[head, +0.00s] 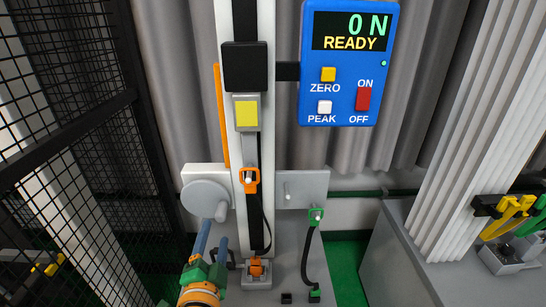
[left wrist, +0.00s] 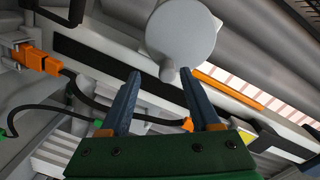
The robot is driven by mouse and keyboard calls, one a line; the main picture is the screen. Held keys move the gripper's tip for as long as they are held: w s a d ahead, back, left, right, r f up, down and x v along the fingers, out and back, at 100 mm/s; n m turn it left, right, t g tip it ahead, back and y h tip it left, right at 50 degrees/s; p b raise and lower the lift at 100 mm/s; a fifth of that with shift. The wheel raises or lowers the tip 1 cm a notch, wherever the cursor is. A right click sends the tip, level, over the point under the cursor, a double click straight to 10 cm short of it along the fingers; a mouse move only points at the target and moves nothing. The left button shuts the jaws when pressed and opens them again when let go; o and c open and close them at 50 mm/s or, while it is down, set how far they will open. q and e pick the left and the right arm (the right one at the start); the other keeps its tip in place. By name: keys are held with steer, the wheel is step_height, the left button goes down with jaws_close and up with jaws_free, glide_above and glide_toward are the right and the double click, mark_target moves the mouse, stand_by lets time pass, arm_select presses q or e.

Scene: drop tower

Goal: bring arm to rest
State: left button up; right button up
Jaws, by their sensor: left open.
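My left gripper (head: 214,230) comes in at the bottom centre, with blue fingers and a green palm. It is open and empty. It is just below the round grey disc (head: 205,196) at the left of the tower's cross plate, and the gap between them is hard to judge. In the left wrist view the two fingers of my left gripper (left wrist: 160,73) are spread, with the disc (left wrist: 185,35) beyond their tips. My right gripper is not in view.
The white tower (head: 223,60) carries a black block (head: 245,66), a yellow-faced block (head: 247,114) and an orange ring (head: 249,181). A blue panel (head: 311,80) reads 0 N READY. A black mesh fence (head: 70,110) stands left; a grey cabinet (head: 410,265) stands right.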

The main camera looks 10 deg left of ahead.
arm_select(q)
steer(key=s+d+f+n+g+h, duration=0.2)
steer(key=s+f+n+g, duration=0.3)
steer(key=s+f, duration=0.45)
steer(key=s+d+f+n+g+h, duration=0.2)
steer(key=s+f+g, duration=0.6)
steer(key=s, duration=0.2)
steer(key=s+f+g, duration=0.1)
steer(key=s+f, duration=0.1)
steer(key=f, duration=0.7)
steer(key=s+f+g, duration=0.1)
steer(key=s+f, duration=0.1)
steer(key=f, duration=0.8)
steer(key=s+a+f, duration=0.1)
steer(key=s+f, duration=0.6)
steer(key=s, duration=0.4)
steer(key=shift+a+f+g, duration=0.3)
steer(key=shift+f, duration=0.1)
